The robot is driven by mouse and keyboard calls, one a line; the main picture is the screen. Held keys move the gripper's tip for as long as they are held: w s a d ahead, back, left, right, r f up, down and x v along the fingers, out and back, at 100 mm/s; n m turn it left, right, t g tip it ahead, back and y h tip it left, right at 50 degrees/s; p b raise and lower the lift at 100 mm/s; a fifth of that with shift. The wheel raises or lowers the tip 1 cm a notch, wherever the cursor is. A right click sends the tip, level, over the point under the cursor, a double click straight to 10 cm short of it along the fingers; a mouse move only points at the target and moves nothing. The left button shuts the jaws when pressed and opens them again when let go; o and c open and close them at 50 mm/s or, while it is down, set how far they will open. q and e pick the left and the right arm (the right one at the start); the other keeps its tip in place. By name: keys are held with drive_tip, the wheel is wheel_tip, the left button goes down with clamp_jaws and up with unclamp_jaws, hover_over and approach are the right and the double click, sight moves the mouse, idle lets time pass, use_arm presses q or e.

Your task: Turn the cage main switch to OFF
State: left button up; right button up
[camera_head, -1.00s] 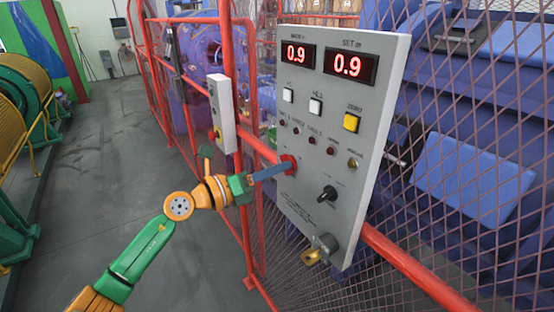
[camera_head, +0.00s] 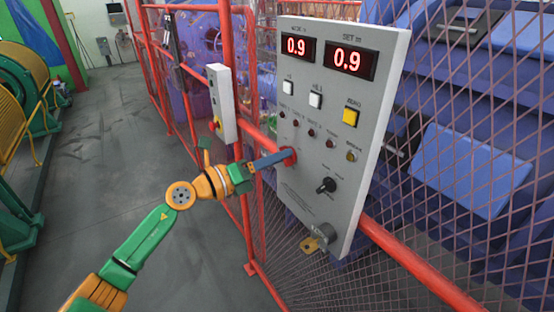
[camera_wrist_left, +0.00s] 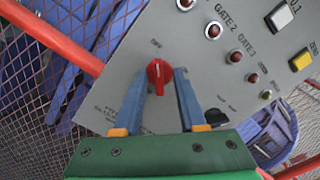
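The cage main switch is a red rotary knob (camera_head: 290,155) on the lower left of the grey control panel (camera_head: 312,200). In the left wrist view the red knob (camera_wrist_left: 158,76) shows large, with small, hard-to-read lettering above it. My left gripper (camera_head: 284,157) reaches the knob from the left and partly hides it. In the left wrist view its two blue fingers (camera_wrist_left: 160,80) stand on either side of the knob, with a gap at the left finger and the right finger close to it. Contact cannot be told. My right gripper is not in view.
The panel also bears two red 0.9 displays, a yellow button (camera_head: 350,117), a black selector (camera_head: 327,186) and a key lock (camera_head: 320,238). Red rails (camera_head: 420,268) and mesh fencing surround it. A grey switch box (camera_head: 221,102) hangs left of it. The floor at left is open.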

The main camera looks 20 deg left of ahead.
use_arm(q)
drive_tip(key=shift+f, duration=0.1)
drive_tip(key=b+v, duration=0.4)
drive_tip(key=v, duration=0.3)
